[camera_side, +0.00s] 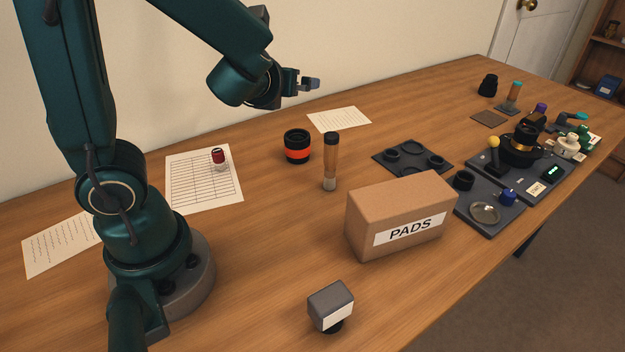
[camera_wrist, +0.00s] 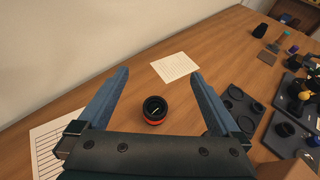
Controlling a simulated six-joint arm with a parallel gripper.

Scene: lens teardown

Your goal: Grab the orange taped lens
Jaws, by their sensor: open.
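The lens (camera_side: 297,147) is a short black cylinder with an orange band, standing upright on the wooden table. In the wrist view the lens (camera_wrist: 154,109) shows its dark open top and a strip of orange at its lower edge, between my two fingers in the picture. My gripper (camera_side: 308,84) is up in the air, above and behind the lens in the side view, and apart from it. In the wrist view my gripper (camera_wrist: 160,85) has its fingers spread wide with nothing between them.
A cardboard box (camera_side: 375,235) marked PADS is in front. A dark tray (camera_side: 412,161) with rings lies to the right. Paper sheets (camera_side: 340,119) lie behind.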

